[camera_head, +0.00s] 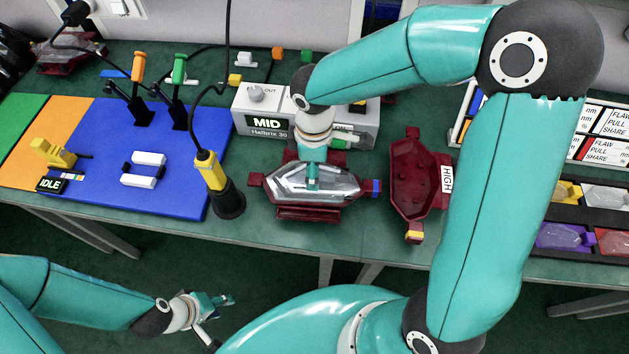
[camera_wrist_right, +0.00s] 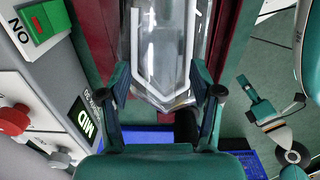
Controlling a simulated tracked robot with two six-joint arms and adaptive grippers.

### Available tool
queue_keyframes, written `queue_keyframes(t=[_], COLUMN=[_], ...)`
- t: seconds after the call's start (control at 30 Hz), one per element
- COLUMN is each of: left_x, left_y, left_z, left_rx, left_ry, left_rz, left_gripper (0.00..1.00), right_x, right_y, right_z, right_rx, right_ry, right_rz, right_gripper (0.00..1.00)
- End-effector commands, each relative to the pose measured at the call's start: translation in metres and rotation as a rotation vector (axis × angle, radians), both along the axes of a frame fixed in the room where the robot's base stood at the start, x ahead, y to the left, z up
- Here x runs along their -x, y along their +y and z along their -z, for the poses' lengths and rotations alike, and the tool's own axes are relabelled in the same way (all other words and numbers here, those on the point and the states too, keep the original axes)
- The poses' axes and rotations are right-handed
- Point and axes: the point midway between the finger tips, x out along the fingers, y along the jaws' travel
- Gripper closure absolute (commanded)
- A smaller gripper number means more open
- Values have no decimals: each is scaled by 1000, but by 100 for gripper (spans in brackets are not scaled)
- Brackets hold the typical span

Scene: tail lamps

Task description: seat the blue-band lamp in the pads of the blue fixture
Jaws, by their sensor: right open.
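The blue-band lamp (camera_head: 341,186) has a dark red housing, a clear lens with white strips and a blue band at its right end. It lies on the bench in front of the grey box. My right gripper (camera_head: 313,180) is above its middle. In the right wrist view its open fingers (camera_wrist_right: 162,95) straddle the clear lens (camera_wrist_right: 165,50); contact cannot be told. The blue fixture (camera_head: 95,150) lies at left, with empty white pads (camera_head: 149,158) and upright orange and green levers. My left gripper (camera_head: 217,312) is in front of the bench, its fingers apart and empty.
A yellow-black tool (camera_head: 222,195) with a cable stands between fixture and lamp. The grey box (camera_head: 260,115) reads MID. A tray of coloured parts (camera_head: 575,215) is farther right.

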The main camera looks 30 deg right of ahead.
Motion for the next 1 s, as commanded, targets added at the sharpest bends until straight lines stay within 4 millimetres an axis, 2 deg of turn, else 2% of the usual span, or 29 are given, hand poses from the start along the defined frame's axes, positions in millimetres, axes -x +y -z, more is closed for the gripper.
queue_keyframes(t=[0.67, 0.77, 1.0], left_x=[0, 0, 0], left_y=[0, 0, 0], left_z=[4, 4, 5], left_rx=[0, 0, 0], left_ry=[0, 0, 0], left_rz=[0, 0, 0], left_gripper=[60, 60, 60], right_x=[0, 0, 0], right_y=[0, 0, 1], right_z=[5, 5, 5], right_rx=[0, 0, 1], right_ry=[0, 0, 1], right_rz=[-1, -1, -2], right_gripper=[35, 49, 89])
